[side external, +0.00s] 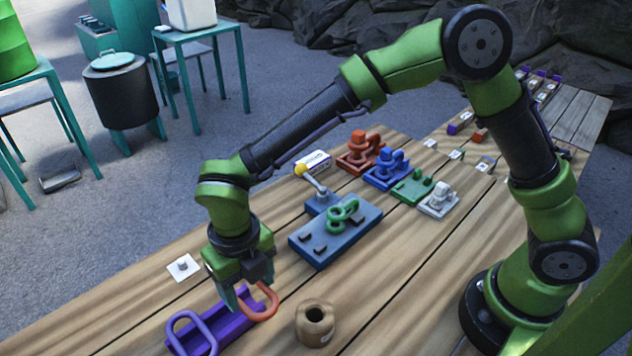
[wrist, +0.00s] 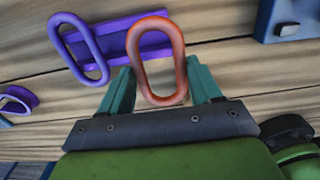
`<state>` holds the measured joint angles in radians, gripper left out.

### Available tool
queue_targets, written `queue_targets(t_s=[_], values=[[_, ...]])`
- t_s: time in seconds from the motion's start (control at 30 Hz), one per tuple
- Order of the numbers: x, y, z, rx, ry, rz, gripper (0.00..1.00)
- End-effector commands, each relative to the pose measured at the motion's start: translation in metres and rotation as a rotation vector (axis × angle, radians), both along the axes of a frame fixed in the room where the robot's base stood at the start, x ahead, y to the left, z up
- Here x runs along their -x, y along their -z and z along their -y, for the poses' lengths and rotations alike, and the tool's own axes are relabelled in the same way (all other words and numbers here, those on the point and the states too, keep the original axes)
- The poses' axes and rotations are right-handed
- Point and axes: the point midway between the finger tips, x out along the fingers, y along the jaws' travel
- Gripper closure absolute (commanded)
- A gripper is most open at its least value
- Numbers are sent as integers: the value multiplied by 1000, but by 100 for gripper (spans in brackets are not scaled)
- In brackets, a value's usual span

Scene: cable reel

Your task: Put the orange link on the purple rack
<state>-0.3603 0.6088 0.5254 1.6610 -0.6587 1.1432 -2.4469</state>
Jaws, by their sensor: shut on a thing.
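My gripper (side external: 250,290) points down near the table's front left and is shut on the orange link (side external: 275,303). In the wrist view the orange link (wrist: 138,65) sits between the two teal fingers (wrist: 160,78), its far end overlapping the right part of the purple rack (wrist: 118,46). The purple rack (side external: 228,329) is a long low bar in the side view, just below and beside my gripper. A purple link (side external: 183,315) stands at the rack's near left end. Whether the orange link touches the rack is unclear.
A blue board (side external: 335,240) with a green part and a yellow-tipped lever lies behind. A white tile (side external: 183,267) lies left of my gripper. Red, blue, green and white fixtures line the table farther back.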

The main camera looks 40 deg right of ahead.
Motion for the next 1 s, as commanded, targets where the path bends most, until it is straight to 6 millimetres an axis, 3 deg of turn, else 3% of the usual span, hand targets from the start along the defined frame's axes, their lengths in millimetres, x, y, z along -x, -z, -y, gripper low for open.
queue_targets(t_s=[0.33,0.57,0.93,0.97,1.0], values=[[-22,3,-21,0,1,0,85],[-21,36,-20,1,-1,-1,85],[-21,41,-20,0,0,0,85],[-21,41,-19,0,0,-1,35],[-21,41,-19,0,1,0,29]])
